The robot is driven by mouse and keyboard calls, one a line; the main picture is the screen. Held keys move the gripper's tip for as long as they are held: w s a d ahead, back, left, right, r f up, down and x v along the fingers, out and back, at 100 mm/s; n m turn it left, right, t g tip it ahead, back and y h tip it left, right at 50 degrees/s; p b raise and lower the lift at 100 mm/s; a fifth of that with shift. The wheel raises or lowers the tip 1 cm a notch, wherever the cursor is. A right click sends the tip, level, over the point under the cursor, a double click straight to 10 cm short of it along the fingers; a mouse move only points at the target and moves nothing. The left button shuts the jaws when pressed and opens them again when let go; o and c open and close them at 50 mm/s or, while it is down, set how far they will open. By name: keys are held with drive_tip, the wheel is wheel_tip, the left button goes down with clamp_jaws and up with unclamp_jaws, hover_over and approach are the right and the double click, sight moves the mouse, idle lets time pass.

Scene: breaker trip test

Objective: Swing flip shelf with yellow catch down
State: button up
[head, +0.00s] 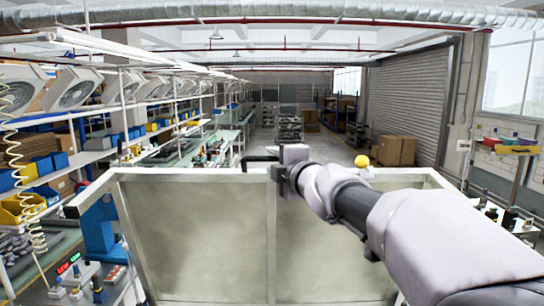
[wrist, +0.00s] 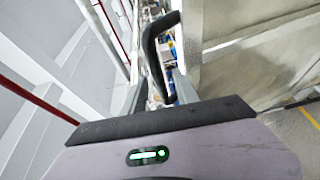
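A pale framed flip shelf stands raised in front of me in the head view, with a left panel (head: 195,235) and a right panel (head: 325,250). A round yellow catch (head: 361,161) sits at the top edge of the right panel, beside my arm. My gripper (head: 272,158) is above the top edge, near the middle post. In the wrist view my gripper (wrist: 160,92) has its two grey fingers apart. A black bar handle (wrist: 152,60) shows beyond and between them; contact cannot be told. The pale panel (wrist: 245,70) is to its right.
A workbench (head: 75,285) with small devices and a blue machine (head: 98,230) stands at the left. Shelves with fans and bins line the left wall. An open aisle runs behind the shelf. Cardboard boxes (head: 395,150) are at the back right.

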drive_tip(key=shift+x, duration=1.25)
drive_tip(key=shift+s, duration=0.1)
drive_tip(key=shift+c, duration=0.3)
clamp_jaws()
